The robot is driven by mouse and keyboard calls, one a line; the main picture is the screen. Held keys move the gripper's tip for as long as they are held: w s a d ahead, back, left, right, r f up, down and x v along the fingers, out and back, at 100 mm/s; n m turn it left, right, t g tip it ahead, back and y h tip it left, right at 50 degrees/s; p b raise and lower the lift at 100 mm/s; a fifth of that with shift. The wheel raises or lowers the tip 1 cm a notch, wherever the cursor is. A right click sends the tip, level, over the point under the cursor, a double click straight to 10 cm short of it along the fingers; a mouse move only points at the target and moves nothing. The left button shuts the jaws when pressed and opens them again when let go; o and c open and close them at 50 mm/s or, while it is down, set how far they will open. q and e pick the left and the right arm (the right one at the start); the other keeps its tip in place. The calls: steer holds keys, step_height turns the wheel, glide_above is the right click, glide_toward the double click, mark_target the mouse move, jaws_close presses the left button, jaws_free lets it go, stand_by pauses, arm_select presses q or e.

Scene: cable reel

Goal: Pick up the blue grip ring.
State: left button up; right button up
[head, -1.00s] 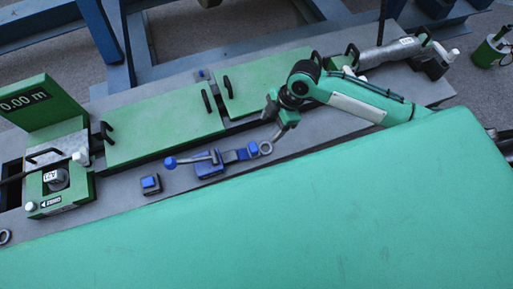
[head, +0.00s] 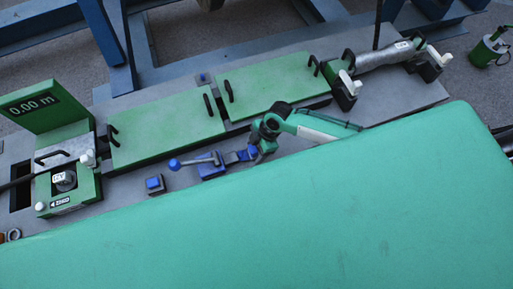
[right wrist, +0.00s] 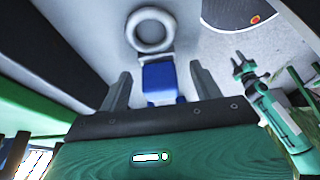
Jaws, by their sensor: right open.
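The blue grip ring is a grey ring on a short blue block (right wrist: 160,80). In the right wrist view it lies ahead of my right gripper (right wrist: 161,86), the blue block showing between its two spread, empty fingers. I cannot tell how much height is between them. In the head view my right gripper (head: 256,151) is over the right end of the blue lever clamp (head: 211,166) and hides the ring. A teal arm end with dark prongs, which looks like my left gripper (right wrist: 243,67), shows at the right of the right wrist view; its jaw state is unclear.
A small blue-topped block (head: 154,185) sits left of the clamp. Green panels (head: 165,130) with black handles lie behind it. A green meter housing (head: 68,185) stands at the left, and a grey cylinder (head: 385,55) between supports at the back right.

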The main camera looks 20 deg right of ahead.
mark_target(255, 148)
steer(key=shift+a+f, duration=0.15)
steer(key=shift+f, duration=0.25)
steer(key=c, duration=1.2)
steer(key=shift+r, duration=0.15)
step_height(255, 148, up, 20)
steer(key=b, duration=0.4)
